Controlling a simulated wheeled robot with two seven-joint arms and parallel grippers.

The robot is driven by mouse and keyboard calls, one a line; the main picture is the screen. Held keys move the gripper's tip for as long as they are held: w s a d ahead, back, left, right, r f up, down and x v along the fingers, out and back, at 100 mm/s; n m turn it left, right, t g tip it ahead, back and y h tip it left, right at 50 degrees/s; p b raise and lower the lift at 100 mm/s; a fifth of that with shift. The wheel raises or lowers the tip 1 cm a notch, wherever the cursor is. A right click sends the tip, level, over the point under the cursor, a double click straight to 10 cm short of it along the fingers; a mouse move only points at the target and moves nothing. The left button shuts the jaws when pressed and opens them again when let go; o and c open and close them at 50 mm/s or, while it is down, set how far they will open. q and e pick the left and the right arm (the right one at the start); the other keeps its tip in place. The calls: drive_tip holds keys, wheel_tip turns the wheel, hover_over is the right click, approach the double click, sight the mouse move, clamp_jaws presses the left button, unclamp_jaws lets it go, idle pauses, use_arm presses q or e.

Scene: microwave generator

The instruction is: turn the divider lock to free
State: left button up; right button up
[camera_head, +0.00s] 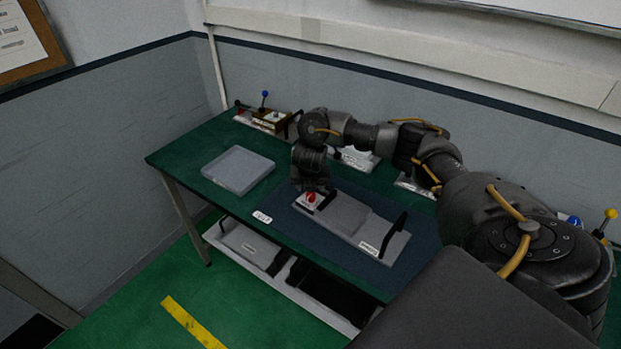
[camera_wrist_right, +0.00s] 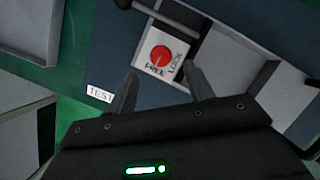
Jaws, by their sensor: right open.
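The divider lock is a round red knob (camera_wrist_right: 160,55) on a white plate (camera_wrist_right: 177,33) printed FREE and LOCK. In the head view the red knob (camera_head: 311,197) sits at the left end of a light grey unit (camera_head: 345,216) on the bench. My right gripper (camera_wrist_right: 161,84) is open, its two fingers apart and empty, with the knob just beyond the tips and between their lines. In the head view my right gripper (camera_head: 312,186) hangs over the knob and partly hides it. I cannot tell which way the knob points. My left gripper is not in view.
The unit lies on a dark blue mat (camera_head: 422,225) on the green bench, with a black handle (camera_head: 394,232) at its right end. A TEST label (camera_head: 262,217) lies at the mat's left edge. A grey tray (camera_head: 238,169) stands left. Small lever devices (camera_head: 264,118) stand behind.

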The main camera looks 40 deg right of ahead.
drive_tip(key=p+v, duration=0.2)
drive_tip(key=v, duration=0.2)
drive_tip(key=shift+s+a+r, duration=0.1)
drive_tip(key=shift+s+r, duration=0.05)
drive_tip(key=shift+r, duration=0.2)
